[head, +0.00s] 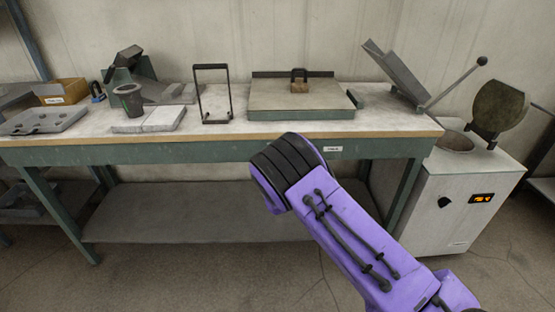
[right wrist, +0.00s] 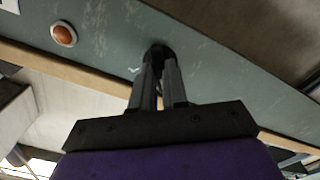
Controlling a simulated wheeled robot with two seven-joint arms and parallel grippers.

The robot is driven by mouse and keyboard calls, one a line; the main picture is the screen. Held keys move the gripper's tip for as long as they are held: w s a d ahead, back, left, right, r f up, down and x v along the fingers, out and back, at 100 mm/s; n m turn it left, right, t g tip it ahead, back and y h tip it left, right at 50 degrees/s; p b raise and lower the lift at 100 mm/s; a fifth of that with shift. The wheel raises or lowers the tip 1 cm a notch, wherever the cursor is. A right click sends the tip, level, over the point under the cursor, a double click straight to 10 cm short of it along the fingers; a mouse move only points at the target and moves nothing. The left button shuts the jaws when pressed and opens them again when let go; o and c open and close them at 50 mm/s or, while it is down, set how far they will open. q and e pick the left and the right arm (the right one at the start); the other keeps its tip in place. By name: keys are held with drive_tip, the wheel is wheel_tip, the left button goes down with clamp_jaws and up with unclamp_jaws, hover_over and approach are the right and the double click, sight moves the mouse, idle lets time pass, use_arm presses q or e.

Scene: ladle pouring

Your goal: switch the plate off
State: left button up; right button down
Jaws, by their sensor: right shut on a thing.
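A black knob (right wrist: 158,52) sits on a green panel (right wrist: 215,65) in the right wrist view. The two fingers of my right gripper (right wrist: 158,85) are closed around it, and their tips partly hide it. A round orange lamp (right wrist: 64,34) is on the same panel, to the left of the knob; I cannot tell whether it is lit. In the head view, a wide flat plate with a green base (head: 300,108) lies on the table. My purple right arm reaches the table's front below it and hides the knob and gripper there. My left gripper is not in view.
The table (head: 225,131) has a wooden front edge. A black wire frame (head: 212,92), a dark cup (head: 130,100) and grey blocks (head: 150,119) stand left of the plate.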

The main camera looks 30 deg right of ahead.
drive_tip(key=shift+f+n, duration=0.1)
drive_tip(key=shift+n, duration=0.8)
drive_tip(key=c, duration=1.1)
unclamp_jaws()
drive_tip(key=shift+c, duration=0.2)
drive_tip(key=p+v, duration=0.4)
drive_tip(key=v, duration=0.6)
drive_tip(key=shift+s+a+p, duration=0.2)
drive_tip(key=shift+s+p, duration=0.1)
drive_tip(key=shift+p, duration=0.05)
